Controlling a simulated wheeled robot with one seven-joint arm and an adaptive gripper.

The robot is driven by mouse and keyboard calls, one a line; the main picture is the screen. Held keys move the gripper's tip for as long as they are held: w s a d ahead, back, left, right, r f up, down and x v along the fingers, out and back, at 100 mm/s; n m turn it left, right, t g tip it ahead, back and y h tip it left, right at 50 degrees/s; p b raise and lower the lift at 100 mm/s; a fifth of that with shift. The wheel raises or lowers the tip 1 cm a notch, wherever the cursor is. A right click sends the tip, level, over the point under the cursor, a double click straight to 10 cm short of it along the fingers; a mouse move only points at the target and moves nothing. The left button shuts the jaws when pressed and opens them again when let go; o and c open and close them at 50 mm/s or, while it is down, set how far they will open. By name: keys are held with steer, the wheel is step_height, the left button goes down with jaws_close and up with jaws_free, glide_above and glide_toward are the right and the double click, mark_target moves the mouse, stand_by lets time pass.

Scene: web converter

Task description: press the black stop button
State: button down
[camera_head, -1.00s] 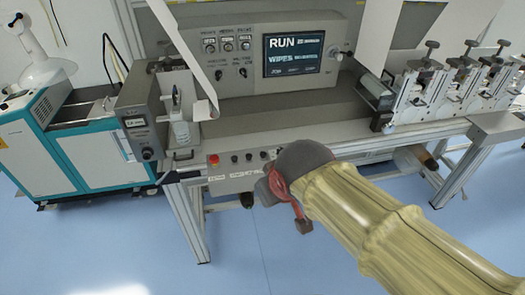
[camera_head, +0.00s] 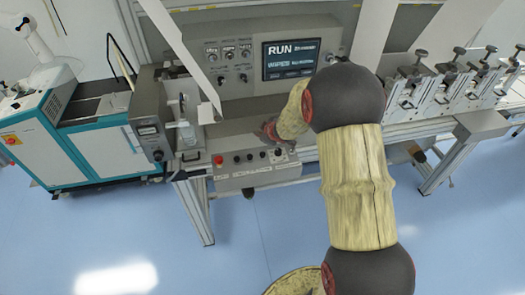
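A low grey control panel (camera_head: 252,177) on the machine's front edge carries a red button (camera_head: 218,159) at its left. Several small dark buttons (camera_head: 237,159) sit in a row to the right of it. Their labels are too small to read, so I cannot tell which one is the black stop button. My arm reaches in from the lower right, and its far end (camera_head: 270,131) is just above and behind the right part of this row. My gripper's fingers cannot be made out there, nor whether they touch anything.
An upright console (camera_head: 238,97) behind has knobs and a screen (camera_head: 289,60) reading RUN. A white web strip (camera_head: 172,38) hangs at its left. A teal and white machine (camera_head: 92,150) stands left. Several clamp units (camera_head: 450,80) line the right. The blue floor in front is clear.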

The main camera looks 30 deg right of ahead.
mark_target(261, 155)
steer(key=shift+f, duration=0.15)
step_height(261, 155, down, 8)
steer(key=b, duration=0.8)
steer(key=shift+f+b, duration=0.25)
steer(key=shift+b, duration=0.1)
stand_by(1.1)
steer(key=shift+f, duration=0.4)
steer(key=shift+f+b, duration=0.55)
steer(key=shift+b, duration=0.2)
stand_by(0.6)
steer(key=shift+r, duration=0.1)
steer(key=shift+r+p, duration=0.95)
steer(key=shift+p, duration=0.1)
